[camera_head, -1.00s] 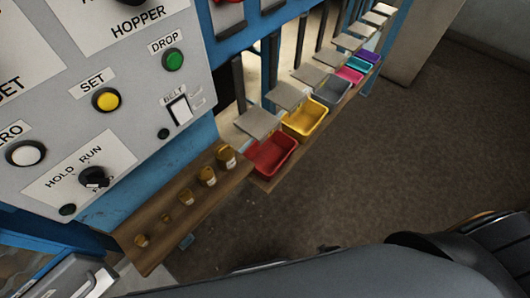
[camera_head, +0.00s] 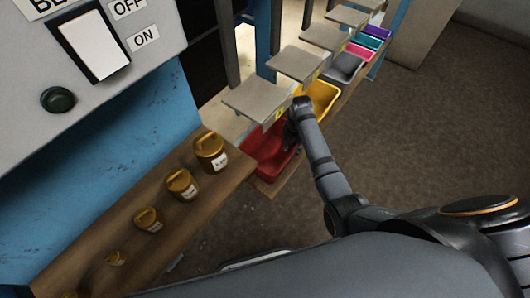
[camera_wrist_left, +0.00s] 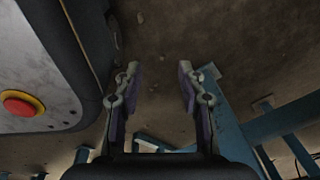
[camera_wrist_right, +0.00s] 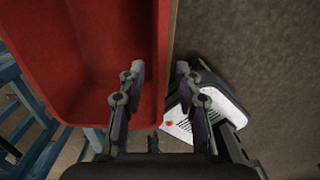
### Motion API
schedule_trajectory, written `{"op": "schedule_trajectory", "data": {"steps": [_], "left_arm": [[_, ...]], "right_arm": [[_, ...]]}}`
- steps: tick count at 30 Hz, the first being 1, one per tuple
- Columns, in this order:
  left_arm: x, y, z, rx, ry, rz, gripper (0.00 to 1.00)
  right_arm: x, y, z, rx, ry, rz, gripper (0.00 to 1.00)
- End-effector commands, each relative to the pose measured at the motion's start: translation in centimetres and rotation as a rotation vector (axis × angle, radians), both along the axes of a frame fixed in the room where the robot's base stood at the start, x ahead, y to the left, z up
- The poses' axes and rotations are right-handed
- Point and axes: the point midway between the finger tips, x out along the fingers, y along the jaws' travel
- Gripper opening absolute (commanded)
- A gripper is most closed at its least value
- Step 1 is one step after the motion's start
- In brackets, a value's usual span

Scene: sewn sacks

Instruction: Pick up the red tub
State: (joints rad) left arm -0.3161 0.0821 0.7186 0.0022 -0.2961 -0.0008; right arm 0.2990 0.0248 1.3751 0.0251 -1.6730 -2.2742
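The red tub (camera_head: 262,165) sits on the wooden shelf below a grey plate, at the near end of a row of tubs. In the right wrist view the red tub (camera_wrist_right: 95,45) fills the upper left and looks empty. My right gripper (camera_wrist_right: 159,76) is open in that view, with one finger over the tub's inside and the other beyond its right wall. Whether either finger touches the wall is unclear. In the head view my right gripper (camera_head: 289,133) is small and dark at the tub. My left gripper (camera_wrist_left: 158,74) is open and empty, away from the tub.
A yellow tub (camera_head: 319,98) is just beyond, then grey, pink, teal and purple ones. Several brass weights stand on a wooden ledge (camera_head: 215,185) at left. A red button (camera_wrist_left: 22,104) is left of my left gripper. The brown floor at right is clear.

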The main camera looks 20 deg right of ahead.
Motion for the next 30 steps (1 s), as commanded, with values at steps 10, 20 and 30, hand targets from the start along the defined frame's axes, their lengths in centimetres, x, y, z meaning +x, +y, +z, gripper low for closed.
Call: {"op": "schedule_trajectory", "data": {"steps": [10, 20, 30], "left_arm": [[2.3, 0.0, -0.3, 0.001, -0.011, 0.001, 0.4], [3.8, -0.1, -0.3, 0.0, -0.017, 0.002, 0.4], [6.7, -0.2, 0.3, -0.001, -0.025, 0.001, 0.4]], "right_arm": [[0.0, 0.0, -4.3, -0.001, 0.003, -0.001, 0.34], [0.2, 0.1, -6.6, -0.001, 0.002, -0.001, 0.34], [0.6, 0.3, -10.5, -0.001, 0.0, -0.002, 0.34]]}}
